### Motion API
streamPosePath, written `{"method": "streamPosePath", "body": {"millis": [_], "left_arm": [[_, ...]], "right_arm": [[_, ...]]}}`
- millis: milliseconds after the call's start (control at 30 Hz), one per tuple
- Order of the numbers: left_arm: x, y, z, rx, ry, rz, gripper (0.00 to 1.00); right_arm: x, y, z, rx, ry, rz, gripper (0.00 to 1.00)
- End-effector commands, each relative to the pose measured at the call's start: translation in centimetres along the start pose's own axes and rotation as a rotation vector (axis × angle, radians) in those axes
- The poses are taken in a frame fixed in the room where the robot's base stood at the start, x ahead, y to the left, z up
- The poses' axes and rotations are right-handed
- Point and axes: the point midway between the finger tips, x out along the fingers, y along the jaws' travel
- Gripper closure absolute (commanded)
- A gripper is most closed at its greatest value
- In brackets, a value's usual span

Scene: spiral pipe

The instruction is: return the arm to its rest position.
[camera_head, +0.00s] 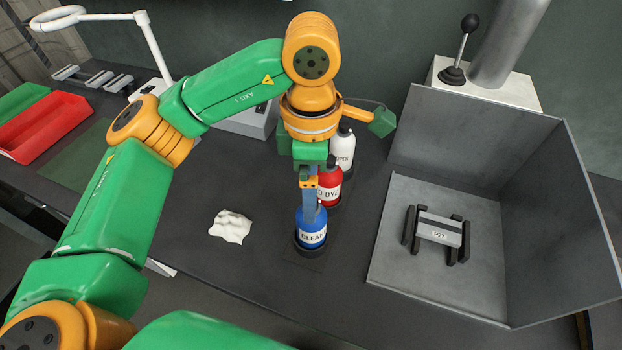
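My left arm (225,85), green and orange, comes in from the left and reaches over the bench. Its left gripper (309,205) points down at the top of a blue bottle (311,236) labelled "CLEAN…". The fingers are seen edge-on and overlap the bottle's top. I cannot tell whether they touch it or how far apart they are. The bottle is upright on a dark square pad (305,260). My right gripper is not in view.
A red bottle (329,187) and a white bottle (343,150) stand just behind the blue one. A white crumpled cloth (230,227) lies to the left. A grey-walled booth (405,265) holding a part marked P27 (438,232) stands right. A red tray (45,128) and a ring lamp (148,40) are left.

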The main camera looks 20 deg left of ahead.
Motion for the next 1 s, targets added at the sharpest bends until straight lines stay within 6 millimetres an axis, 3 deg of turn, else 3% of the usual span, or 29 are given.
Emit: {"method": "streamPosePath", "body": {"millis": [100,533,700,1000], "left_arm": [[-0.8,0.0,0.0,0.000,-0.001,0.001,0.00],[-1.1,0.0,0.0,0.000,-0.001,0.000,0.00],[-5.3,0.0,0.0,-0.001,-0.001,0.000,0.00],[-9.5,0.0,0.0,-0.001,0.000,0.000,0.00]], "right_arm": [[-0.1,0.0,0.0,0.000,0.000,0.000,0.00],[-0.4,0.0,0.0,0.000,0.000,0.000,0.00],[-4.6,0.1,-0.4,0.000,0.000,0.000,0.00],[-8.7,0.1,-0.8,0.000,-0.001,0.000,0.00]]}}
